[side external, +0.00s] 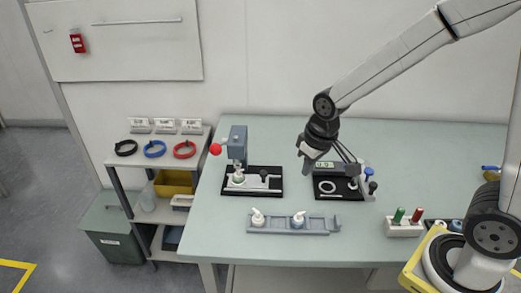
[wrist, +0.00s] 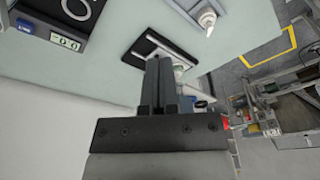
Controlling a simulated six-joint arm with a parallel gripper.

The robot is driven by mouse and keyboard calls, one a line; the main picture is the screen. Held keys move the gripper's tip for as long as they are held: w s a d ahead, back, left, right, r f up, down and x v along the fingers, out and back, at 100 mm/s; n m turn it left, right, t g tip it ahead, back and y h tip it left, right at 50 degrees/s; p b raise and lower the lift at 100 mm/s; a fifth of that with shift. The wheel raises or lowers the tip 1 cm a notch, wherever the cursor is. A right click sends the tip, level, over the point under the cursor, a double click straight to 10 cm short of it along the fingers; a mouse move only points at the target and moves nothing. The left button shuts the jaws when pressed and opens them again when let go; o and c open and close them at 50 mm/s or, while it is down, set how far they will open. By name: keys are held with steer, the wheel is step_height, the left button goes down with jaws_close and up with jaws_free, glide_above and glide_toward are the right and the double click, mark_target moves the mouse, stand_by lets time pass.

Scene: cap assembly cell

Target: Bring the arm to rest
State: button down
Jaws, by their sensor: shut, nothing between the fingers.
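My gripper (side external: 308,168) hangs above the green worktable (side external: 358,240), between the grey press (side external: 237,145) and the black device with a lit display (side external: 328,169). Its fingers are together with nothing between them, pointing down. In the wrist view the closed fingers of my gripper (wrist: 159,82) stand out in front of the dark mount, over the press area, and hide part of it. I cannot tell how high the fingertips are above the table.
A grey tray (side external: 273,229) with two white dispensers lies at the front. A white holder (side external: 403,229) with green and red pieces stands at right. The shelf (side external: 155,160) at left carries black, blue and red rings.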

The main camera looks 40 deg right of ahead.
steer(key=s+d+f, duration=0.1)
steer(key=s+f, duration=0.1)
steer(key=s, duration=0.5)
steer(key=shift+d+f+m, duration=0.2)
steer(key=shift+d+m, duration=0.1)
steer(key=shift+d, duration=0.05)
